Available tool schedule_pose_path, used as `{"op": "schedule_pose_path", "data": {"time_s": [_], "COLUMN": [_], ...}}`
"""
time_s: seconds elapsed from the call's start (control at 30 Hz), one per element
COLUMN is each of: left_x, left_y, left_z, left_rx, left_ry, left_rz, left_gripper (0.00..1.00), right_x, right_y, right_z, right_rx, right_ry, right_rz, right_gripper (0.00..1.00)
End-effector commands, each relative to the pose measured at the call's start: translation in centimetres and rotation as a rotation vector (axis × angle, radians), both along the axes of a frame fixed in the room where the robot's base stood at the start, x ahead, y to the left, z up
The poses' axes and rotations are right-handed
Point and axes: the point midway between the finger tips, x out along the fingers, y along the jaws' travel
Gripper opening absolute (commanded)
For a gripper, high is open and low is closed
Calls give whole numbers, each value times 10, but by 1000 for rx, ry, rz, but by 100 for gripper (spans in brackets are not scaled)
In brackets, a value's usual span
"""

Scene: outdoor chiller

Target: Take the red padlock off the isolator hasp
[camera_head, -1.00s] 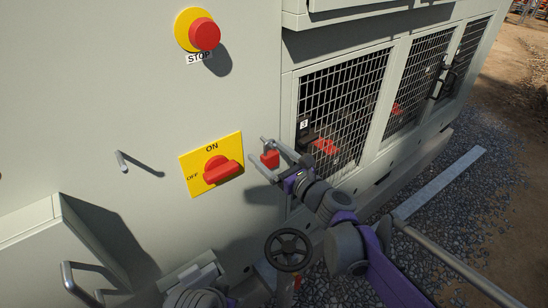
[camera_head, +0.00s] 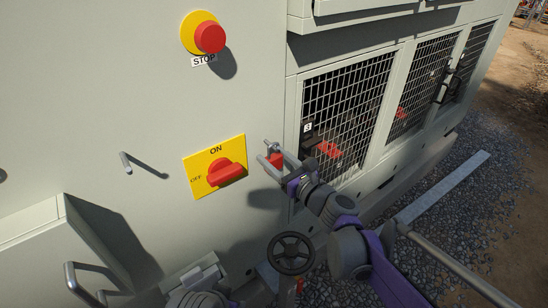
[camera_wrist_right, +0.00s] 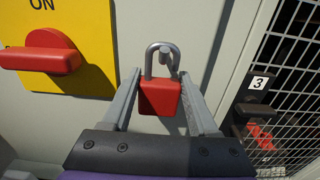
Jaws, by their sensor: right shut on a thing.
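The red padlock (camera_head: 277,160) is to the right of the yellow isolator plate (camera_head: 237,151). In the right wrist view the padlock (camera_wrist_right: 160,97) hangs upright, its metal shackle looped around a small grey peg (camera_wrist_right: 165,54) on the panel. My right gripper (camera_head: 268,158) is shut on the padlock body; in the wrist view its two grey fingers (camera_wrist_right: 161,100) stand on either side of it. The red isolator handle (camera_head: 226,173) lies left of the gripper.
A red stop button (camera_head: 210,39) sits above. A dark handwheel (camera_head: 290,253) stands below my right arm. A bent metal rod (camera_head: 127,162) sticks out at left.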

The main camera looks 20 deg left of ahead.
Motion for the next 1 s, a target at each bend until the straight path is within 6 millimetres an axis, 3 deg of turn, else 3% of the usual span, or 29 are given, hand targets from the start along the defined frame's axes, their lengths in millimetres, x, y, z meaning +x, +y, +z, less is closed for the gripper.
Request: {"op": "schedule_pose_path", "data": {"time_s": [1.0], "left_x": [1], "left_y": [0], "left_z": [13], "left_rx": [0], "left_ry": [-4], "left_rz": [0], "left_gripper": [50], "right_x": [-3], "right_y": [-4], "right_z": [16], "right_rx": [0], "right_ry": [0], "right_rz": [-1], "right_gripper": [0]}}
